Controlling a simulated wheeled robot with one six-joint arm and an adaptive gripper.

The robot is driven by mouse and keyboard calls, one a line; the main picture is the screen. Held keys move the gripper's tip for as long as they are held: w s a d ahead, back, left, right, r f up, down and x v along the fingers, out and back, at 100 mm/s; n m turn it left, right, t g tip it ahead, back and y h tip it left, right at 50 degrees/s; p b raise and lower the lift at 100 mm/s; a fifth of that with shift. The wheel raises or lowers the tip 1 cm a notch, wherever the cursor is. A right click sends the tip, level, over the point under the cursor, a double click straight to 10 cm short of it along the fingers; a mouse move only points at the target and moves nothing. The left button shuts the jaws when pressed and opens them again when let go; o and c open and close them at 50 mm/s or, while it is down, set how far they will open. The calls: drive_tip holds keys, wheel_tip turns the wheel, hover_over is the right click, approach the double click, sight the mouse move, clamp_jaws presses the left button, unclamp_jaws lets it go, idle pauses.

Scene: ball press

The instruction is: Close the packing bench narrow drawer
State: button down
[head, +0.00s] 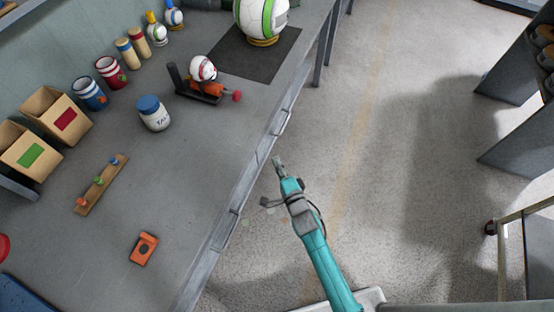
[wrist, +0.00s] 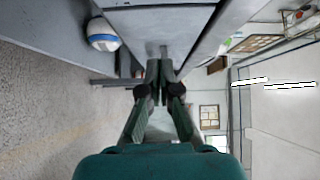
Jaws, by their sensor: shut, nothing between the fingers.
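The packing bench (head: 205,140) runs diagonally across the left of the head view. Its drawer fronts lie along the right edge, with one bar handle (head: 283,121) farther up and another (head: 226,230) nearer. I cannot tell from the head view which front is the narrow drawer or how far it stands out. My gripper (head: 278,162) is just right of the bench edge, between the two handles. In the wrist view my gripper (wrist: 160,68) is shut and empty, its tips close to a grey panel (wrist: 135,28), probably a drawer front. Contact is unclear.
The floor (head: 400,150) right of the bench is open. Shelving (head: 515,80) stands at the far right.

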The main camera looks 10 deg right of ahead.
drive_tip(key=s+d, duration=0.1)
drive_tip(key=s, duration=0.7)
drive_tip(key=shift+s+d, duration=0.3)
drive_tip(key=shift+d, duration=0.05)
drive_tip(key=s+d+r+n+g+h, duration=0.1)
drive_tip(key=s+d+r+n, duration=0.2)
drive_tip(key=s, duration=0.6)
drive_tip(key=s+r+n, duration=0.4)
drive_tip(key=s, duration=0.6)
drive_tip(key=s+d+r+n+g+h, duration=0.1)
drive_tip(key=s+d+r+n, duration=0.2)
drive_tip(key=s, duration=0.6)
drive_tip(key=s+r+n+g, duration=0.1)
drive_tip(key=s+r+n, duration=0.5)
drive_tip(key=r, duration=0.2)
drive_tip(key=shift+s+a+r+h, duration=0.3)
drive_tip(key=shift+a+r+h, duration=0.05)
drive_tip(key=shift+a+h, duration=0.05)
